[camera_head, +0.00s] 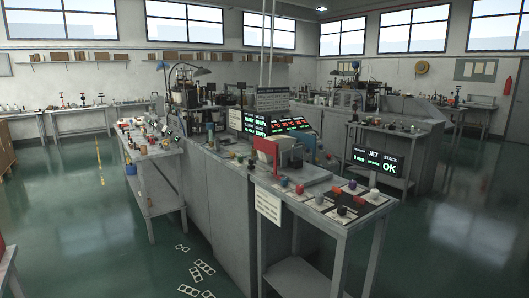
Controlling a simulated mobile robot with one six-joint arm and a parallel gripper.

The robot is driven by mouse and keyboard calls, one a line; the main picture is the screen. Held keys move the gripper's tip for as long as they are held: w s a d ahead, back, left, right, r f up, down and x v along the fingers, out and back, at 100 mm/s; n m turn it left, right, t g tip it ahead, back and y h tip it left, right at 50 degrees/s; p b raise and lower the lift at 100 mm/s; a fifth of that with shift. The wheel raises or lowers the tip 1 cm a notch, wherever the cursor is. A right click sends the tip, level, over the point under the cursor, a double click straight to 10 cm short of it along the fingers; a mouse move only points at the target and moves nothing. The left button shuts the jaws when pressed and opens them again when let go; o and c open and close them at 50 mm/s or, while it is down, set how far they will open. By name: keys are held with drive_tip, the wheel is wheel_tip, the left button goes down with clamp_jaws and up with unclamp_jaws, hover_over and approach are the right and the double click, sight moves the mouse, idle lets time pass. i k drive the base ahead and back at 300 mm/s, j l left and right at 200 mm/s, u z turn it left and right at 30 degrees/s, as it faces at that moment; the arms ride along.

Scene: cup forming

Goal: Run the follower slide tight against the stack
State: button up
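A workstation stands in the middle of the camera_head view. On its near end a red upright part (265,147) stands beside a pale block-like stack (291,156) on a grey base. The pieces are small here, and I cannot tell which is the follower slide or whether it touches the stack. A dark display (375,164) at the right shows JET, STACK and OK in light text. My gripper is not in view.
A near side table (330,212) holds several coloured knobs and small parts. A left bench (150,153) carries more small items. Lit displays (262,124) stand behind the red part. White outlines (197,272) mark the green floor (100,240), which is open at left.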

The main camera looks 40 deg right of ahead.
sight(295, 154)
drive_tip(key=i+j+z, duration=0.1)
drive_tip(key=i+z, duration=0.25)
drive_tip(key=i+j+z, duration=0.5)
drive_tip(key=i+z, duration=0.15)
drive_tip(key=i+j+z, duration=0.7)
drive_tip(key=j, duration=0.15)
drive_tip(key=i+j+z, duration=0.15)
drive_tip(key=j+z, duration=0.15)
drive_tip(key=j, duration=0.2)
drive_tip(key=i+j+z, duration=0.15)
drive_tip(key=j+z, duration=0.2)
drive_tip(key=j, duration=0.15)
drive_tip(key=j+z, duration=0.35)
drive_tip(key=j, duration=0.2)
